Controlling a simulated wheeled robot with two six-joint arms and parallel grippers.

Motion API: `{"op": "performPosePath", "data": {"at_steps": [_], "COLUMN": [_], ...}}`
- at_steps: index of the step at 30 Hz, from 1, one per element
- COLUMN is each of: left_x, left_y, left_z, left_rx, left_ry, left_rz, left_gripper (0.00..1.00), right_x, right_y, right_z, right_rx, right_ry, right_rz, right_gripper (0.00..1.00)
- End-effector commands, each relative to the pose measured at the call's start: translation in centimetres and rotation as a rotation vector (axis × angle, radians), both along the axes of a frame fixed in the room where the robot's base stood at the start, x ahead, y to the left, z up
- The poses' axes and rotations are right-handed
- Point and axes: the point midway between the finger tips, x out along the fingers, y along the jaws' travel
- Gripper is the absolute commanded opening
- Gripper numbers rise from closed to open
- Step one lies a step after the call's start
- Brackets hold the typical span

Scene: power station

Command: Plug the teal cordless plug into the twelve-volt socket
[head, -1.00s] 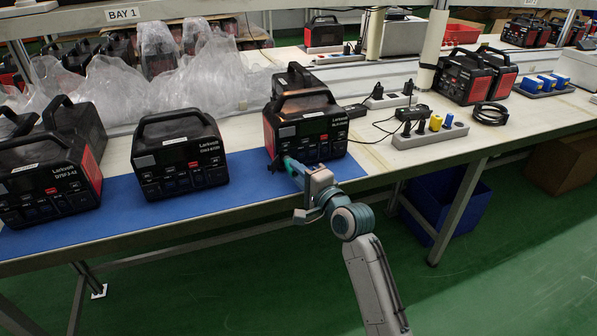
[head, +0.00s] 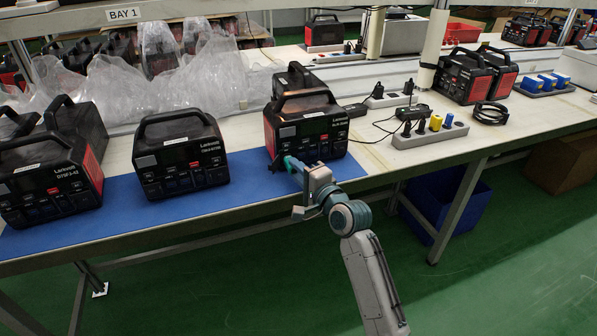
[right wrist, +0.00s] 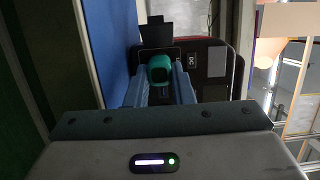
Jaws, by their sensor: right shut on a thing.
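My right gripper (head: 286,163) is at the lower left of the front of a black and red power station (head: 312,132) on the blue mat's right end. In the right wrist view the gripper (right wrist: 163,84) is shut on the teal plug (right wrist: 160,67), seen from behind between the fingers. The plug is in front of the station's dark front panel (right wrist: 215,62). A dark open flap (right wrist: 156,33) shows just beyond it. The twelve-volt socket is hidden behind the plug and fingers, so I cannot tell whether the plug touches it or is inside. My left gripper is not in view.
A grey power strip (head: 430,136) with plugs lies to the right. The bench's front edge runs beneath my right arm.

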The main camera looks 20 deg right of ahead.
Motion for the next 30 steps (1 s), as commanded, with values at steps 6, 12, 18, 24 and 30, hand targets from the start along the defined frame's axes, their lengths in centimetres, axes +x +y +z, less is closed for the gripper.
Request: {"op": "performPosePath", "data": {"at_steps": [6, 12, 18, 24, 30], "left_x": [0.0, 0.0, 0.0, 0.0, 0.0], "left_y": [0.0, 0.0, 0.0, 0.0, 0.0], "left_z": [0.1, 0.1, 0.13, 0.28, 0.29], "left_rx": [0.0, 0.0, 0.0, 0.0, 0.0], "left_ry": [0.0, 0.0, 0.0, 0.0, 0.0], "left_rz": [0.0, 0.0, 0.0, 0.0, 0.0], "left_gripper": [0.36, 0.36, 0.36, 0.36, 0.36], "right_x": [0.22, 0.21, 0.24, 0.49, 0.6], "right_y": [0.03, 0.02, 0.02, 0.04, 0.05], "right_z": [0.03, 0.01, 0.01, 0.02, -0.04], "right_rx": [0.0, 0.0, 0.0, 0.0, 0.0], "right_ry": [-0.001, 0.0, 0.0, 0.0, 0.001], "right_rz": [0.0, 0.0, 0.0, 0.001, 0.001], "right_gripper": [0.0, 0.0, 0.0, 0.0, 0.41]}}
